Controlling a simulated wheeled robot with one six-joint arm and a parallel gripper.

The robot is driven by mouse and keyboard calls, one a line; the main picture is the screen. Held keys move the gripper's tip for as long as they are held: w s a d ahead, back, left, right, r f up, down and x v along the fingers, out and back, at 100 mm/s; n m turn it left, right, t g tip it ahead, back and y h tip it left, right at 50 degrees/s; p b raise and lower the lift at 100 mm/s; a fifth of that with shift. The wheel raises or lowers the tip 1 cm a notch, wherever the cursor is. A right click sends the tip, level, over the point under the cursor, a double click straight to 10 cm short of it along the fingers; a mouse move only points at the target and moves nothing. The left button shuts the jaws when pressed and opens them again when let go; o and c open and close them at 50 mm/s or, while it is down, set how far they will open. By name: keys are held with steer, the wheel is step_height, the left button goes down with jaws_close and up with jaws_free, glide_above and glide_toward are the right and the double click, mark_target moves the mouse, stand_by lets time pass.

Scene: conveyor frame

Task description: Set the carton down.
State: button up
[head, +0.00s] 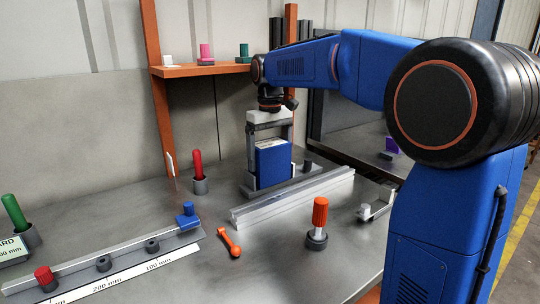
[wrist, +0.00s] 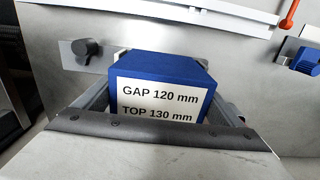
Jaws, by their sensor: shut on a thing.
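The carton is a blue box (head: 273,166) with a white label on top. In the wrist view the blue carton (wrist: 160,70) shows a label reading "GAP 120 mm" and "TOP 130 mm". My gripper (head: 270,160) points down and is shut on the carton, with a grey finger on either side of it. In the wrist view my gripper (wrist: 158,105) partly covers the carton's near side. The carton looks upright, low over or at a grey plate with a dark knob (head: 307,165). I cannot tell whether its base touches anything.
A metal rail (head: 295,198) lies just in front of the carton. An orange-handled tool (head: 319,222), an orange wrench (head: 230,240) and a scaled rail (head: 110,270) are on the table. A red-handled piece (head: 198,172) stands left. An orange post (head: 290,60) and shelf (head: 200,70) are behind.

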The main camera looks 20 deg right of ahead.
steer(key=o, duration=0.8)
steer(key=shift+o, duration=0.2)
steer(key=shift+r, duration=0.15)
step_height(320, 180, up, 13)
steer(key=shift+f, duration=0.1)
